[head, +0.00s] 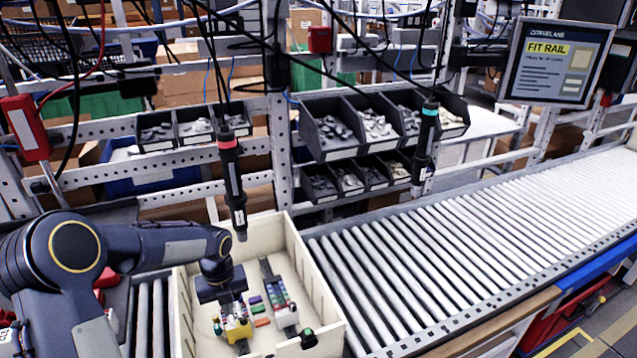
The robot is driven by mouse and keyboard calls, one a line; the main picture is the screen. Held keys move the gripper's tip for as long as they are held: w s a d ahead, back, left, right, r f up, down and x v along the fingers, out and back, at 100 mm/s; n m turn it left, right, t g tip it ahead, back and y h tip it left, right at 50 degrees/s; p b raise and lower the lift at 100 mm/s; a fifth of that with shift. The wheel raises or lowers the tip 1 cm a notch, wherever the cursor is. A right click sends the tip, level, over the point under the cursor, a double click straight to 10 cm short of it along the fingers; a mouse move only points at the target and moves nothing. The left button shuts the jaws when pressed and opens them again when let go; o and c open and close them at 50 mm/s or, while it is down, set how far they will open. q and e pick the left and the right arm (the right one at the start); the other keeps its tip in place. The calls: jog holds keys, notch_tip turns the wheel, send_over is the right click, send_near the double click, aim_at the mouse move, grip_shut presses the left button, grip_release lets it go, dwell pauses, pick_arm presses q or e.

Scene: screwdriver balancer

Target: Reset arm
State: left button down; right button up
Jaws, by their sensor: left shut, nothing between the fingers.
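My left arm comes in from the left and reaches over a cream crate (318,292) on the roller conveyor. My left gripper (226,296) is shut and empty, low over the crate's left side, close above a rail with yellow and coloured parts (236,325). I cannot tell whether it touches the rail. A second rail with coloured parts (281,300) lies to its right. A black screwdriver with a red ring (231,180) hangs upright above the crate's back. Another with a teal ring (425,140) hangs farther right. My right gripper is not in view.
Several black bins of small parts (350,135) are mounted behind the conveyor. The rollers (460,240) right of the crate are clear. A red box (25,128) stands on the left frame, and a screen reading "FIT RAIL" (556,65) is at the upper right. Cables hang overhead.

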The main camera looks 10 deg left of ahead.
pick_arm(q)
jog(key=s+d+r+n+t+h+b, duration=0.1)
jog(key=s+d+r+n+t+b, duration=0.15)
jog(key=s+r+n, duration=1.05)
jog(key=s+d+f+n+t+h+b, duration=0.1)
jog(key=s+d+n, duration=0.2)
jog(key=s+n, duration=0.3)
jog(key=s+d+n+t+h+b, duration=0.1)
jog(key=s+d+n, duration=0.3)
jog(key=n, duration=0.8)
jog(key=s+t, duration=0.1)
jog(key=s, duration=0.1)
jog(key=shift+s+f+h, duration=0.35)
jog(key=shift+h, duration=0.05)
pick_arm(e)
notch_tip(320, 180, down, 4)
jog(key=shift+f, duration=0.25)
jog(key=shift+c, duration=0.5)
